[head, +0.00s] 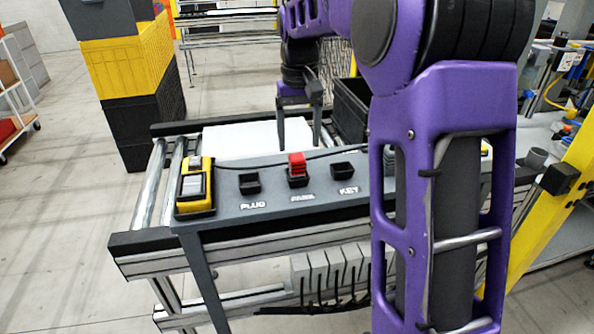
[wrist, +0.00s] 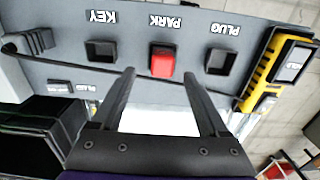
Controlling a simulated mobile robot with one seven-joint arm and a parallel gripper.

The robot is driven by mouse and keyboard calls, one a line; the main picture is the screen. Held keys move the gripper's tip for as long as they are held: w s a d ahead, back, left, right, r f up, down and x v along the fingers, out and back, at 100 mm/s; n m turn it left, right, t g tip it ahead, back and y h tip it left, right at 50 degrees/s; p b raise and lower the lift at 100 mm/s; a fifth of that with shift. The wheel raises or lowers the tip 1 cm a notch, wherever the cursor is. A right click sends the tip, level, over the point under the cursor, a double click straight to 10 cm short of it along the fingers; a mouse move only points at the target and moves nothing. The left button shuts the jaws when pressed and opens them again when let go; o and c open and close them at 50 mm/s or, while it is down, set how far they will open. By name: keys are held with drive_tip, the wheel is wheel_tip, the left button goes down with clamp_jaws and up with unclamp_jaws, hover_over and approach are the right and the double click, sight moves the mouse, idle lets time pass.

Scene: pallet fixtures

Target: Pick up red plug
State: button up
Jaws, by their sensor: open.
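The red plug (head: 297,162) stands upright in the holder marked PARK, in the middle of the grey panel (head: 270,206). In the wrist view the red plug (wrist: 162,62) shows beyond my fingertips, between them from left to right. My gripper (head: 299,142) hangs above and behind the panel in the head view, apart from the plug. In the wrist view my gripper (wrist: 160,78) has its two fingers spread with nothing between them.
Empty PLUG socket (head: 249,184) and KEY socket (head: 343,171) flank the plug. A yellow-and-black device (head: 195,187) stands at the panel's left end. A dark cable (wrist: 50,62) runs along the panel. A black bin (head: 349,112) stands behind, beside a white surface (head: 240,139).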

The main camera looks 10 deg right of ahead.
sight(297, 156)
drive_tip(key=f, duration=0.5)
drive_tip(key=shift+a+f+b, duration=0.15)
drive_tip(key=shift+a+b, duration=0.05)
drive_tip(key=shift+b, duration=0.15)
clamp_jaws()
